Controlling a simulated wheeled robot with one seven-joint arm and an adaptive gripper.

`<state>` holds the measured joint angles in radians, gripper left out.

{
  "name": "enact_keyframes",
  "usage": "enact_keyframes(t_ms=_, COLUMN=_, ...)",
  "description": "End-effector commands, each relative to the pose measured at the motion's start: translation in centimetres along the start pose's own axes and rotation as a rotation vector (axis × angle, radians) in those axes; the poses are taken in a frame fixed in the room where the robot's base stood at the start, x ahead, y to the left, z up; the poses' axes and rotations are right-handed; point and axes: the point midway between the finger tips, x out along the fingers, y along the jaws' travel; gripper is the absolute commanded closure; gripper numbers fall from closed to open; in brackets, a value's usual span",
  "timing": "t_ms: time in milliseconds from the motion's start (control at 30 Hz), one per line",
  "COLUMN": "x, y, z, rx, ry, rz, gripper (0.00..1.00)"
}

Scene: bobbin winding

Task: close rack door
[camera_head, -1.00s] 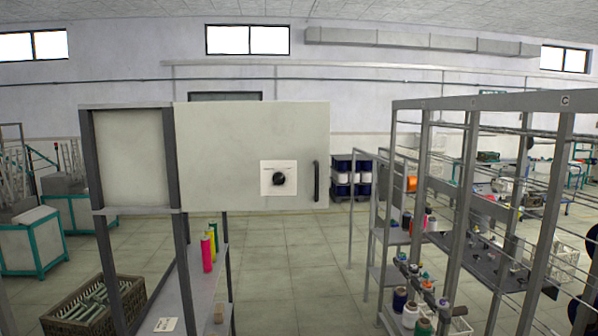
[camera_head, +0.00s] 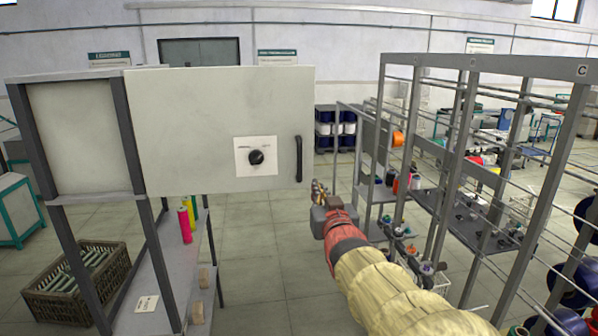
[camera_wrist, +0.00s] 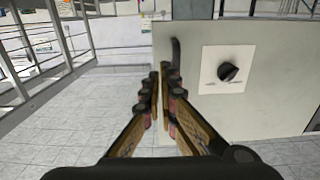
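The rack door (camera_head: 205,110) is a flat pale panel that reaches right from the rack's middle post in the head view. It carries a black knob (camera_head: 256,157) on a white plate and a dark upright handle (camera_head: 298,158) near its right edge. My gripper (camera_head: 318,188) is right of and below the handle, apart from it in the picture. In the wrist view the fingers of my gripper (camera_wrist: 160,80) are together with nothing seen between them. The door (camera_wrist: 270,110) fills the right side there, with its handle (camera_wrist: 180,58) just beyond the fingertips. Contact cannot be told.
The rack's lower shelf (camera_head: 160,275) holds pink and yellow cones (camera_head: 185,222). A brown crate (camera_head: 75,305) stands on the floor at left. A metal rack with thread spools (camera_head: 455,150) stands close on the right. Open floor (camera_head: 255,260) lies between.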

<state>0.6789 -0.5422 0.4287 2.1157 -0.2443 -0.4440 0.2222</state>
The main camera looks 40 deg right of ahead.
Motion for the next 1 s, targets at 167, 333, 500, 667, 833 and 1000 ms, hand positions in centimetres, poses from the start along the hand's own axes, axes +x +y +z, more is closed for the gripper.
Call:
enact_keyframes(t_ms=167, x=3.0, y=0.0, z=0.0, rx=0.001, ry=-0.004, rz=0.0, gripper=1.0)
enact_keyframes(t_ms=333, x=5.9, y=0.0, z=-0.1, rx=0.0, ry=-0.004, rz=0.0, gripper=1.0)
enact_keyframes(t_ms=500, x=8.6, y=0.0, z=-0.1, rx=-0.001, ry=-0.003, rz=0.0, gripper=1.0)
enact_keyframes(t_ms=667, x=10.7, y=0.0, z=-0.1, rx=0.0, ry=-0.003, rz=0.001, gripper=1.0)
enact_keyframes(t_ms=833, x=11.9, y=0.0, z=-0.1, rx=-0.001, ry=-0.001, rz=0.001, gripper=1.0)
enact_keyframes(t_ms=1000, x=12.3, y=0.0, z=-0.1, rx=-0.001, ry=0.0, rz=0.001, gripper=1.0)
